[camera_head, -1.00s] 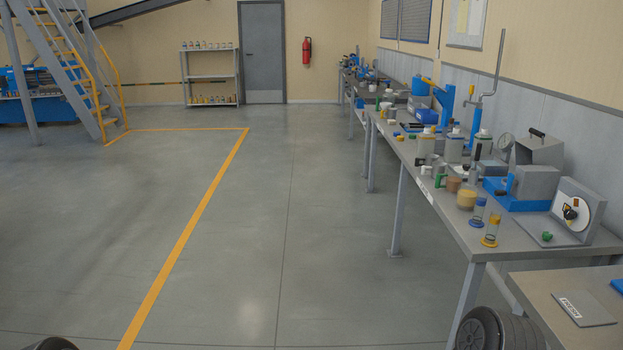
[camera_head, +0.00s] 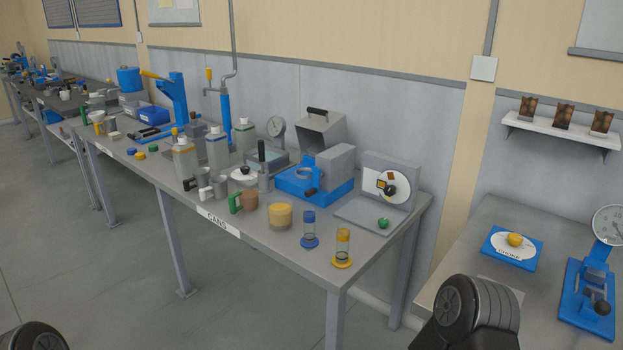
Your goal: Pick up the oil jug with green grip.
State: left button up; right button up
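A small brown jug (camera_head: 249,201) with a green grip (camera_head: 235,204) on its left side stands upright near the front edge of the bench (camera_head: 280,248), behind the "CANS" label. Beside it, to the left, stand small grey jugs, one with a white grip (camera_head: 205,193) and one with a black grip (camera_head: 189,184). Farther down the bench, another green grip-like piece (camera_head: 84,117) shows, too small to tell its shape. Dark rounded parts of my arms show at the bottom edge; neither gripper is in view.
A yellow tub (camera_head: 280,214) and two glass cylinders stand to the right. A second table (camera_head: 450,270) is at right. Floor at left is clear.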

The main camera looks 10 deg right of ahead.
aim_at(244, 198)
jog(key=i+j+z, duration=0.2)
jog(key=j+z, duration=0.2)
jog(key=i+j+z, duration=0.15)
jog(key=j+z, duration=0.25)
jog(key=j, duration=0.15)
jog(key=i+j+z, duration=0.1)
jog(key=j+z, duration=0.3)
jog(key=j, duration=0.15)
jog(key=j+z, duration=0.45)
jog(key=j, duration=0.1)
